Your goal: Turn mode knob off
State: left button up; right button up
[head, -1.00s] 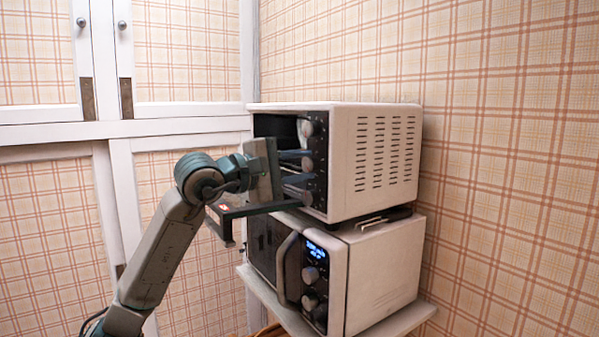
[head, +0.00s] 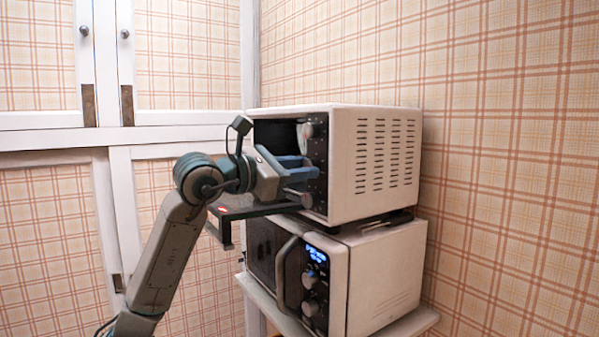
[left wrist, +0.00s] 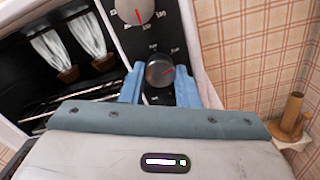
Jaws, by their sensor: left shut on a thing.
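The white toaster oven (head: 385,160) stands on top of a microwave, with its dark door (head: 262,209) hanging open. Its control panel carries a column of round knobs. The upper knob (head: 308,129) and lower knob (head: 305,200) are clear in the head view. My left gripper (head: 303,169) is at the middle knob, which its blue fingers mostly hide there. The upper knob's pointer also shows there. My right gripper is not in view.
The microwave (head: 385,270) with a blue display and curved handle sits below on a white shelf (head: 415,320). The open oven door juts out beneath my left gripper. A wooden peg (left wrist: 291,118) stands right of the oven. White cabinets (head: 180,130) are behind.

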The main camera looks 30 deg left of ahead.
pick_arm(q)
jog(key=shift+d+f+n+b, duration=0.1)
jog(key=shift+n+b, duration=1.2)
jog(key=shift+n, duration=6.5)
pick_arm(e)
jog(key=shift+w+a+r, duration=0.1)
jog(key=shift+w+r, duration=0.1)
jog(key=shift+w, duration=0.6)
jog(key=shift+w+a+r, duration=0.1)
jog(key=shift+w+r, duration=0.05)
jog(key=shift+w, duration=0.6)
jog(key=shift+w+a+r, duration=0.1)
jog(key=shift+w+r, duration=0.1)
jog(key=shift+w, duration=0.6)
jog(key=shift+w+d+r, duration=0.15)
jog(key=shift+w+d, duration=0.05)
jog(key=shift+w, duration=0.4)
pick_arm(q)
jog(key=o, duration=1)
jog(key=shift+c, duration=0.2)
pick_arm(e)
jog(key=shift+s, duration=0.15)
pick_arm(q)
jog(key=shift+s, duration=0.1)
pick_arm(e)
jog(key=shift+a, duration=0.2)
